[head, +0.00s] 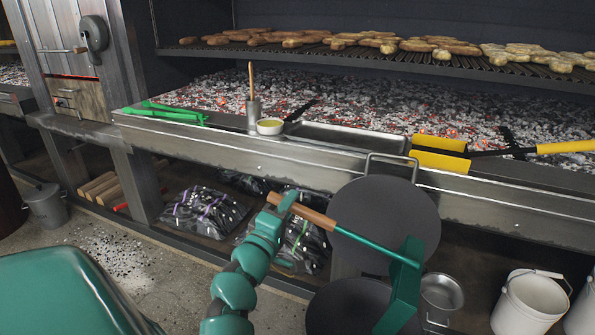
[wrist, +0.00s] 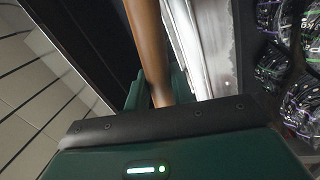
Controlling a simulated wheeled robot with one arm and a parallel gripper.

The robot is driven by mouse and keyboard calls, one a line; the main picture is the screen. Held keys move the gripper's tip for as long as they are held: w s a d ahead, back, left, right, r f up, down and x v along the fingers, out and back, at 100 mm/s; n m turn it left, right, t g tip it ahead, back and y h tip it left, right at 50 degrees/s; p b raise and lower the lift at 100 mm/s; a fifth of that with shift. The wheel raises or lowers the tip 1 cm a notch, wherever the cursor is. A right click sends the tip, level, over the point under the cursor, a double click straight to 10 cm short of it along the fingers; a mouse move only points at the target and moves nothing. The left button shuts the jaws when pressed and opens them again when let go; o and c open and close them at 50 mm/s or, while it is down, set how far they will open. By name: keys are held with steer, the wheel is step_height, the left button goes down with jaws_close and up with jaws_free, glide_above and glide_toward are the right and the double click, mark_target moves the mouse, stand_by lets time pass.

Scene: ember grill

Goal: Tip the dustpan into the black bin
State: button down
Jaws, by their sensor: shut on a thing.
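My gripper (head: 284,203) is shut on the wooden handle of the dustpan (head: 404,290); the handle also shows in the wrist view (wrist: 148,45). The dustpan is green, with a long green shaft running right and down to its pan. The pan appears side-on over the right part of a round black shape, which looks like the black bin (head: 345,308), cut off by the bottom edge. A dark disc (head: 385,215) with a metal handle stands behind it, apparently its raised lid. I cannot see what the pan holds, or its height above the bin.
The grill's metal front ledge (head: 300,152) runs behind my arm, with green tongs (head: 165,113) and a yellow-handled tool (head: 440,153) on it. A metal pot (head: 441,293) and white bucket (head: 530,303) stand right. Dark bits (head: 120,258) are scattered on the floor at left.

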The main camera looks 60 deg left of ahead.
mark_target(310, 210)
steer(key=shift+w+d+r+m+p, duration=0.55)
steer(key=shift+w+d+r+p, duration=0.2)
steer(key=shift+d+r+p, duration=0.25)
steer(key=shift+w+d+r+m+p, duration=0.55)
steer(key=shift+w+d+r+p, duration=0.15)
steer(key=shift+d+r+p, duration=0.3)
steer(key=w+d+r+m+h+p, duration=0.2)
steer(key=w+d+r+m+p, duration=0.3)
steer(key=w+d+r+p, duration=0.45)
steer(key=w+d+f+m+p, duration=0.2)
steer(key=w+d, duration=0.5)
steer(key=d, duration=0.5)
steer(key=w+d+f+m+h+p, duration=0.1)
steer(key=w+d+m+p, duration=0.3)
steer(key=w+d, duration=0.4)
steer(key=w+d+f+m+g+p, duration=0.1)
steer(key=w+d+f+m+p, duration=0.2)
steer(key=d, duration=1.4)
steer(key=shift+w+d+f+m, duration=0.45)
steer(key=shift+w+m, duration=0.55)
steer(key=shift+w, duration=1.15)
